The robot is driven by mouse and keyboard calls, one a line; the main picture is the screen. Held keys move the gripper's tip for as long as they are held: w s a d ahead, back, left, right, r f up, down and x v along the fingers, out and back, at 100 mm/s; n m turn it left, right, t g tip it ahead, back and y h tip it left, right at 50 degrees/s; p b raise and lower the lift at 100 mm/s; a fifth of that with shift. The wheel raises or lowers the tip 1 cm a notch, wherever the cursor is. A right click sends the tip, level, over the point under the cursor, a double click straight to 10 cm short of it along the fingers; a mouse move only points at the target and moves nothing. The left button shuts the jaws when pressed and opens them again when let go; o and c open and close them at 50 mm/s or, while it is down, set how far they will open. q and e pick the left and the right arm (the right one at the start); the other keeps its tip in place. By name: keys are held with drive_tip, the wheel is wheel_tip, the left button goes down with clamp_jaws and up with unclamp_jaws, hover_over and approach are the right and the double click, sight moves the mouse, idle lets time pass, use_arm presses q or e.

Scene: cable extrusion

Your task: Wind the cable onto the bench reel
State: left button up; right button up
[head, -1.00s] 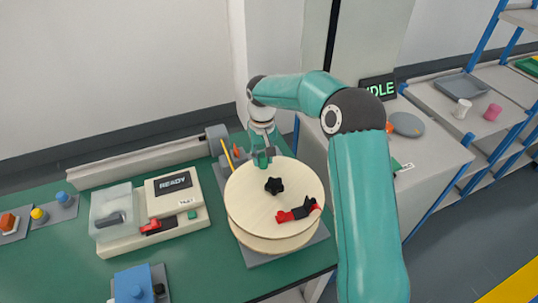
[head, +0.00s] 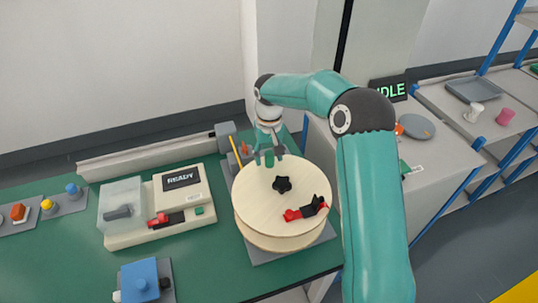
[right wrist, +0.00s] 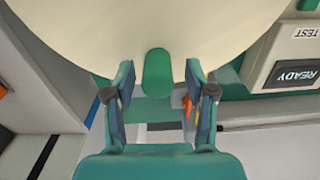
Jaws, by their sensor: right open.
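The bench reel (head: 260,207) has pale round flanges and a black star knob (head: 282,184) on top. A red and black clamp (head: 305,209) lies on its top flange. A green upright handle (head: 269,159) stands near the flange's far edge. My right gripper (head: 269,156) is above that edge, open, with its fingers on either side of the handle. In the right wrist view, the green handle (right wrist: 157,72) shows between the two fingers (right wrist: 158,90), with gaps on both sides. The cable cannot be clearly made out. My left gripper is out of view.
Left of the reel stands a tester (head: 157,210) reading READY, with a clear cover and a red and black clip. A blue block (head: 140,281) is at the front. A grey rail (head: 145,158) runs behind. A side bench (head: 440,160) at right holds an IDLE display.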

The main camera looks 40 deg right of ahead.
wheel_tip(320, 180, up, 11)
drive_tip(key=shift+f, duration=0.1)
drive_tip(key=shift+r, duration=0.55)
idle(0.4)
